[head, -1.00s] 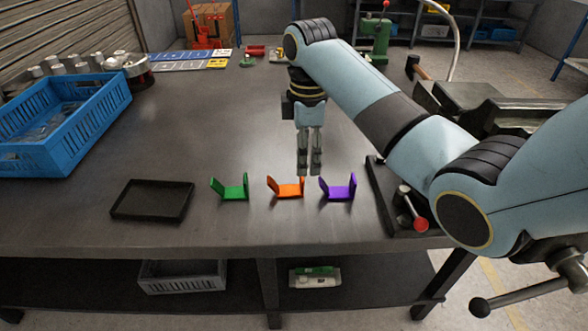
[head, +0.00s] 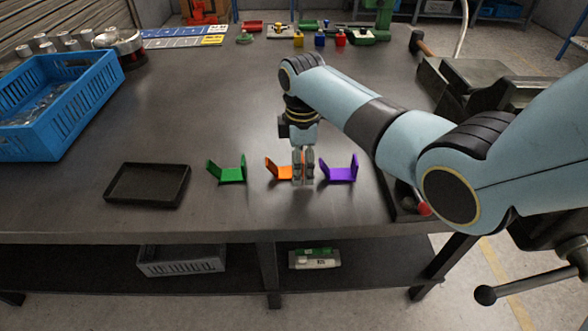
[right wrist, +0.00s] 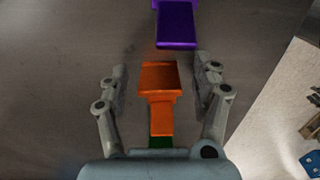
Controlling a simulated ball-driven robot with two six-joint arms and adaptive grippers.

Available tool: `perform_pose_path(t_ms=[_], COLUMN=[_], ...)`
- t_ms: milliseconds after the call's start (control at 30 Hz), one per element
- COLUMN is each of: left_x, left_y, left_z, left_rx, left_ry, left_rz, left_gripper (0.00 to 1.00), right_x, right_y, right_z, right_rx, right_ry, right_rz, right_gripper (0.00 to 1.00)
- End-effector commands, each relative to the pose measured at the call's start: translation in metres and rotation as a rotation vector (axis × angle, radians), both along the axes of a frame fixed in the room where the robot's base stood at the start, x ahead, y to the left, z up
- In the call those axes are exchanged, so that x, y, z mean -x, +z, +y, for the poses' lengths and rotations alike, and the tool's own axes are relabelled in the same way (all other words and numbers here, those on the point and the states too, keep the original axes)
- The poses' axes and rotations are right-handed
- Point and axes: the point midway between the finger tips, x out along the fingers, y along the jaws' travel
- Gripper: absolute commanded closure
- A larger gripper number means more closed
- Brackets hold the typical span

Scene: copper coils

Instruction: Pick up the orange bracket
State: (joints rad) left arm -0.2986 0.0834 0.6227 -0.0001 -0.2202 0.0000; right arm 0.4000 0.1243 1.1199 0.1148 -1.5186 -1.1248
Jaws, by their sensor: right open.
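The orange bracket (head: 281,172) stands on the dark table between the green bracket and the purple bracket. My right gripper (head: 303,180) is at its right side in the head view and hides part of it. In the right wrist view the orange bracket (right wrist: 159,90) lies between the two open fingers (right wrist: 160,88), with a gap on each side. Whether the fingertips are level with it cannot be told. My left gripper is not in view.
The green bracket (head: 232,174) is left of the orange one, and the purple bracket (head: 340,174) is right. A black tray (head: 113,202) lies farther left. A blue crate (head: 75,115) stands at the back left. The table middle behind the brackets is clear.

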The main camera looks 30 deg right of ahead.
Motion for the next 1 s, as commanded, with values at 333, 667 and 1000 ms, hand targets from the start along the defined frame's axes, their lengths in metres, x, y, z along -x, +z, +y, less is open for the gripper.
perform_pose_path(t_ms=[333, 667, 1000], left_x=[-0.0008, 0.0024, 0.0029], left_y=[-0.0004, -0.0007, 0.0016], left_z=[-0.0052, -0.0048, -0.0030], left_rx=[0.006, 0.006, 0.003], left_ry=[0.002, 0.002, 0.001], left_rz=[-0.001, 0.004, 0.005], left_gripper=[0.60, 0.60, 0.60], right_x=[-0.0005, -0.0004, -0.0006], right_y=[-0.0011, -0.0010, 0.0012], right_z=[0.0001, 0.0000, 0.0000], right_rx=[0.000, 0.000, 0.000], right_ry=[0.000, 0.001, 0.000], right_rz=[-0.001, -0.001, -0.001], right_gripper=[0.49, 0.92, 0.96])
